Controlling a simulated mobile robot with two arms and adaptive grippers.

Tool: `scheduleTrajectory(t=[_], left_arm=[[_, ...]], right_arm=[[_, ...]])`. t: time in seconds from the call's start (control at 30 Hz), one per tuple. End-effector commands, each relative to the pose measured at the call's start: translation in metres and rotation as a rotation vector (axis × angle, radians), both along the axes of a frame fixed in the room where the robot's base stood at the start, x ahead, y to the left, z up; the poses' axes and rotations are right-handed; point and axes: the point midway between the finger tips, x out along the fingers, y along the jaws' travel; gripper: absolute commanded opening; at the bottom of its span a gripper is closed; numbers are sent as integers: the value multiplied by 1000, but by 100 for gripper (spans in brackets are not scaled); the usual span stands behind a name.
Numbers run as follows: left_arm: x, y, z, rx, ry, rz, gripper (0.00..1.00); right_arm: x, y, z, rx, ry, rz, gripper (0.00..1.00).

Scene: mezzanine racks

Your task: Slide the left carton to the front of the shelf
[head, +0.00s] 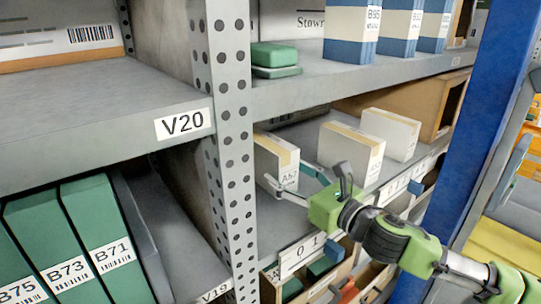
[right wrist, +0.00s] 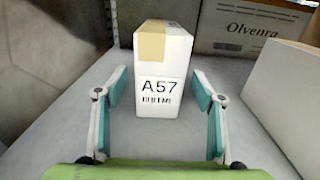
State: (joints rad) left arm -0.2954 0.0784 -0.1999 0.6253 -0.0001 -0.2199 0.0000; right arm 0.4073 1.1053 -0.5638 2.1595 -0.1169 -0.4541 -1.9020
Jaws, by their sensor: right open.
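The left carton (head: 275,159) is white with a tan tape strip and the label A57. It stands upright on the middle shelf (head: 265,222), right of the perforated post. In the right wrist view the carton (right wrist: 162,75) is straight ahead, between and just beyond the fingertips. My right gripper (head: 293,181) reaches in from the right at the shelf's front. Its fingers (right wrist: 160,88) are spread wide on either side of the carton's front face, with gaps visible on both sides. My left gripper is not in view.
Two similar white cartons (head: 350,153) (head: 390,133) stand to the right on the same shelf. A brown Olvenra box (right wrist: 245,28) is behind. The perforated grey post (head: 228,150) stands close on the left. Bins sit below the shelf's front edge (head: 300,252).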

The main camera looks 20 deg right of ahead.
Motion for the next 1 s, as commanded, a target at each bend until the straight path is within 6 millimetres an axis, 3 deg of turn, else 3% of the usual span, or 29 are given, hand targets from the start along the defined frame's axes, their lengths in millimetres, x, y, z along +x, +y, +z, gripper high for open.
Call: scheduleTrajectory(t=[0.2,0.4,0.87,0.9,1.0], left_arm=[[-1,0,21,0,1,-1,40],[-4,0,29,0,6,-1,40],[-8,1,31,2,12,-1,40],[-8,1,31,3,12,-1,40],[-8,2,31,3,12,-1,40]], right_arm=[[40,15,5,6,-1,0,62],[66,24,2,3,0,0,62],[78,28,-1,0,1,0,62],[78,28,0,0,1,0,60],[78,28,0,0,1,0,34]])
